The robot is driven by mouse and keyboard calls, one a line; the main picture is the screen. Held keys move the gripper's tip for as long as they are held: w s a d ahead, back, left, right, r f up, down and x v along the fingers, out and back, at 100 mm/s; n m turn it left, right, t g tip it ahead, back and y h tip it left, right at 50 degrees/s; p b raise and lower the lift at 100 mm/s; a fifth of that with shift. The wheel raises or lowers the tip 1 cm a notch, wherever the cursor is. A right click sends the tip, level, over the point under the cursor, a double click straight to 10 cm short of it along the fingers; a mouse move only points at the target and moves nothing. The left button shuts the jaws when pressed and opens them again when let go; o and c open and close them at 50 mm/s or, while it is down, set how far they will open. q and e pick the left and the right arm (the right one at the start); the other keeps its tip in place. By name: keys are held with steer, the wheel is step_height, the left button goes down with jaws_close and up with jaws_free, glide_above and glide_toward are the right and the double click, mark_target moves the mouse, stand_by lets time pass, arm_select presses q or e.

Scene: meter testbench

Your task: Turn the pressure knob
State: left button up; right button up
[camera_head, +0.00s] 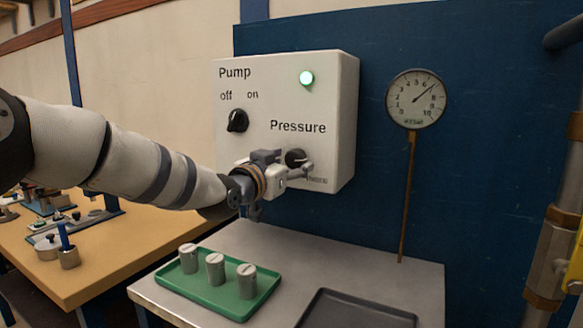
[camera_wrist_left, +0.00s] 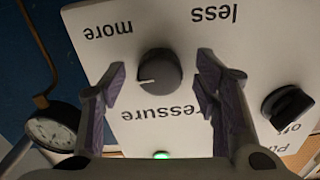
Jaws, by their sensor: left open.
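The pressure knob (camera_head: 295,157) is a dark round dial on the white control box (camera_head: 340,100), below the word "Pressure". In the left wrist view the knob (camera_wrist_left: 159,76) shows a pale pointer line and sits between the two spread fingers of my left gripper (camera_wrist_left: 160,85). Gaps show between the fingers and the knob. In the head view my left gripper (camera_head: 287,172) is in front of the box and covers part of the lettering below the knob. The gauge (camera_head: 416,98) has its needle pointing to the upper right. My right gripper is not in view.
The pump knob (camera_head: 237,121) is at the left of the box, and a green lamp (camera_head: 306,78) is lit. Below, a green tray (camera_head: 262,296) holds grey weights, beside a dark tray (camera_head: 355,312) on the metal bench. A pipe (camera_head: 553,240) stands at the right.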

arm_select(q)
steer(key=shift+w+d+r, duration=0.1)
steer(key=shift+w+d, duration=0.05)
steer(key=shift+w, duration=0.2)
steer(key=c, duration=1.1)
steer(key=shift+r+m+p, duration=0.2)
steer(key=shift+m+p, duration=0.15)
steer(key=shift+m, duration=0.35)
steer(key=shift+c, duration=0.2)
steer(key=shift+f, duration=0.25)
steer(key=o, duration=1.1)
steer(key=shift+o, duration=0.2)
